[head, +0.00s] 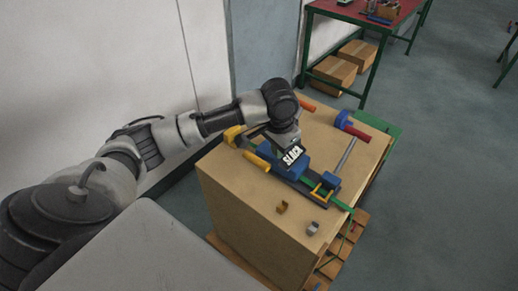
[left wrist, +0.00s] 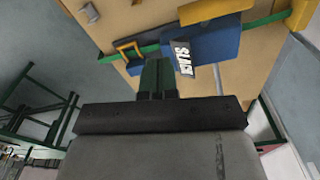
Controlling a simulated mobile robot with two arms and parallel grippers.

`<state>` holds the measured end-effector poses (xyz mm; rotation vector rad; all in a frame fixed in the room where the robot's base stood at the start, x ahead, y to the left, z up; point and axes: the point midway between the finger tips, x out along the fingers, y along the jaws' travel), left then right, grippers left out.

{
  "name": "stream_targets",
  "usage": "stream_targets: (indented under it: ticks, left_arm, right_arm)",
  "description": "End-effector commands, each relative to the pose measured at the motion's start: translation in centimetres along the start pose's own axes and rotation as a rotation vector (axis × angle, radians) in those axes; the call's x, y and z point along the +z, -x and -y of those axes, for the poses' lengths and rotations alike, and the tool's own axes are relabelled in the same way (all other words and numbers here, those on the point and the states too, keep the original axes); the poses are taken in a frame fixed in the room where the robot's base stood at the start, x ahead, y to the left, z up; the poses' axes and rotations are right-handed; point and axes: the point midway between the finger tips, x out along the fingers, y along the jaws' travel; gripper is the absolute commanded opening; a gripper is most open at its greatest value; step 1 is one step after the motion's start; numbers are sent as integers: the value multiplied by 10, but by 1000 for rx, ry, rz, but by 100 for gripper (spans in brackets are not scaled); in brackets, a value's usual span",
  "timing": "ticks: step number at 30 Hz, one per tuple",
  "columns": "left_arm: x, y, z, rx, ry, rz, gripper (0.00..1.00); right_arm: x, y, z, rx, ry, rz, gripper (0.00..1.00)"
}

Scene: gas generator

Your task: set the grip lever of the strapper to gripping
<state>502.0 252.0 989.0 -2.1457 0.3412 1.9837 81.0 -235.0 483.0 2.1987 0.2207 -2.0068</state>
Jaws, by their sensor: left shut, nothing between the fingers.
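The strapper, a blue tool (head: 292,168) with a white sign reading SLACK (head: 292,155), lies on a large cardboard box (head: 240,195). It also shows in the left wrist view (left wrist: 215,45). A yellow bar (head: 257,160) runs along its side and a yellow end piece (head: 232,136) is at its far left. I cannot tell which part is the grip lever. My left gripper (left wrist: 157,66) is shut and empty, just over the strapper beside the sign; contact is unclear. My right gripper is not in view.
A green strap (head: 345,207) runs under the tool. A tool with a red handle (head: 354,127) lies behind, beside a metal rod (head: 346,154). A wooden pallet (head: 335,262) is below.

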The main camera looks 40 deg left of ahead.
Motion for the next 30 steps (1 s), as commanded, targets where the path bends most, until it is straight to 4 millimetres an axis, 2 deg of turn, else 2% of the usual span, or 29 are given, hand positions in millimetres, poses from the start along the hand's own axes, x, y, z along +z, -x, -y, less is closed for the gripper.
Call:
stream_targets:
  ticks: [1, 6, 12, 24, 30]
  left_arm:
    - [-6, 15, 19, -17, 43, 6, 0]
    - [-13, 48, 58, -27, 156, 33, 0]
    - [-14, 67, 77, -25, 222, 43, 0]
    - [-14, 68, 79, -23, 228, 44, 0]
    - [-13, 48, 79, -23, 228, 46, 0]
  right_arm:
    - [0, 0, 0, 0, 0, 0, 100]
    - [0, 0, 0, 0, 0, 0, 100]
    - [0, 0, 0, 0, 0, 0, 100]
    - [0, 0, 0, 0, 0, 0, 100]
    - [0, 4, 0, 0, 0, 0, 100]
